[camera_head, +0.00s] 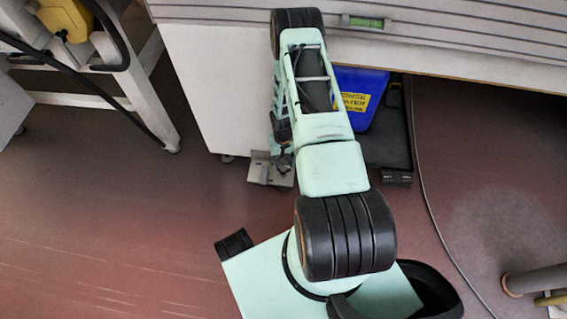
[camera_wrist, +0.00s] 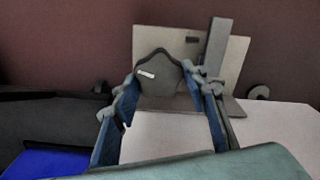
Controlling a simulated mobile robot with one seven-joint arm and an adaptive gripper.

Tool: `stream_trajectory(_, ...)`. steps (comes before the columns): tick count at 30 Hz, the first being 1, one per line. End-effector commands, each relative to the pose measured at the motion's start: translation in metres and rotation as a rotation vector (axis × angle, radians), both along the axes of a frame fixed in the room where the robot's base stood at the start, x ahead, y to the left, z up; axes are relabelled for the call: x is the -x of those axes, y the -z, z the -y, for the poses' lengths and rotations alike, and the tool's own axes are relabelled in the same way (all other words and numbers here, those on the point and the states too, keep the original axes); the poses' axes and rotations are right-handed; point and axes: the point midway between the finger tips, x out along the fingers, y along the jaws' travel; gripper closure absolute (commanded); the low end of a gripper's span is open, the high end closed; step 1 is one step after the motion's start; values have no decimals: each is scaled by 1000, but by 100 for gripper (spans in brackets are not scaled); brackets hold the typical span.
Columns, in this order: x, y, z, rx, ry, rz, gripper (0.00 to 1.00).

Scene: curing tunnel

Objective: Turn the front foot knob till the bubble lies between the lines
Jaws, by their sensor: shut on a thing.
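The front foot knob (camera_wrist: 158,80) is dark, lobed, and has a short white mark; it shows in the wrist view between the two blue-padded fingers. My gripper (camera_wrist: 161,88) is shut on it, one finger at each side. In the head view my gripper (camera_head: 283,155) is down by the foot bracket (camera_head: 262,174) at the bottom of the white cabinet, and the knob is hard to make out there. The green spirit level (camera_head: 366,22) sits on the grey slatted front edge above. Its bubble and lines are too small to read.
A blue box with a yellow label (camera_head: 354,102) stands right of my arm, above a dark case (camera_head: 388,150). A cable (camera_head: 424,185) runs down the floor on the right. A white frame with a yellow part (camera_head: 68,20) stands at left. The floor at lower left is clear.

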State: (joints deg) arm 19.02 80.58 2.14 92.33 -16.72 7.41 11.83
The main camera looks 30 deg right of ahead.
Motion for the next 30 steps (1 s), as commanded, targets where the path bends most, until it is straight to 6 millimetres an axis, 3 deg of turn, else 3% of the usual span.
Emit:
stream_trajectory(23, 0, 0, -1, 0, -103, -1, 84)
stream_trajectory(24, 0, 0, -1, 0, -103, -1, 58)
stream_trajectory(28, 0, 0, -1, 0, -102, -1, 43)
stream_trajectory(30, 0, 0, 0, 0, -102, -1, 42)
